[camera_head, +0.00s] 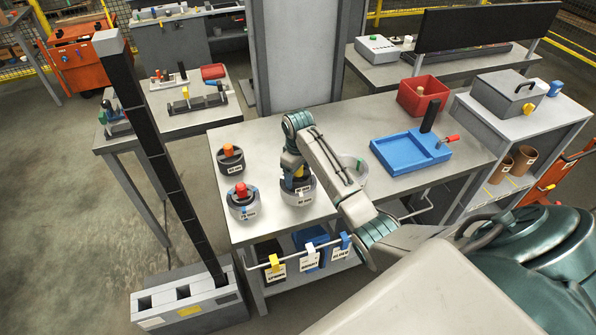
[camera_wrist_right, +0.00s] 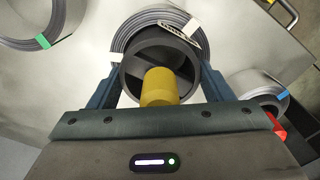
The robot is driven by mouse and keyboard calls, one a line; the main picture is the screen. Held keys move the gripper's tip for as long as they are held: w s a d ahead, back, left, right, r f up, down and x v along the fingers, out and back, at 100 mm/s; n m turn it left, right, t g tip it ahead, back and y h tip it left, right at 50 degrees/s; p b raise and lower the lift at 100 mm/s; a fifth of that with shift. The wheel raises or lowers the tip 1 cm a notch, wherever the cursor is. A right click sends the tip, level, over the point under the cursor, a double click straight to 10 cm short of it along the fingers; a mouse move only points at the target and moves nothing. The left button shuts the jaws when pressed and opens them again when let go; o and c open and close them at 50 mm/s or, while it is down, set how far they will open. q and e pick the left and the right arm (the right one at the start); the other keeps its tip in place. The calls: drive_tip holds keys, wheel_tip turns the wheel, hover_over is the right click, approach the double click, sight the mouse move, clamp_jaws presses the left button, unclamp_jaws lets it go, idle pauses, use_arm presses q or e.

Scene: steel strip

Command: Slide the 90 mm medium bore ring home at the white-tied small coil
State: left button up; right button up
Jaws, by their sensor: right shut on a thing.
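A dark bore ring (camera_head: 288,184) with a yellow knob (camera_wrist_right: 159,87) is in my right gripper (camera_head: 296,174). The gripper is shut on it; in the right wrist view its two fingers flank the ring (camera_wrist_right: 128,88). The small grey coil (camera_head: 299,199) stands on the table directly below, with a white tie (camera_wrist_right: 191,27) on its rim. The ring overlaps the coil's bore, its dark wall showing above the coil's top; how deep it sits is hidden. My left gripper is out of view.
A blue-tied coil (camera_head: 244,211) with a red-knobbed piece stands left. A dark ring (camera_head: 231,165) with an orange knob stands behind it. A green-tied coil (camera_head: 358,164) is partly behind my right arm. A blue tray (camera_head: 392,158) and red bin (camera_head: 409,102) lie further right.

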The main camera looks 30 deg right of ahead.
drive_tip(key=shift+f, duration=0.7)
drive_tip(key=o, duration=1.1)
drive_tip(key=shift+r, duration=0.1)
wheel_tip(320, 180, up, 5)
drive_tip(key=b, duration=0.2)
drive_tip(key=shift+r+b, duration=0.15)
drive_tip(key=shift+b, duration=0.2)
wheel_tip(320, 180, up, 4)
drive_tip(key=shift+p, duration=1.05)
drive_tip(key=shift+r+p, duration=0.7)
drive_tip(key=shift+f, duration=0.1)
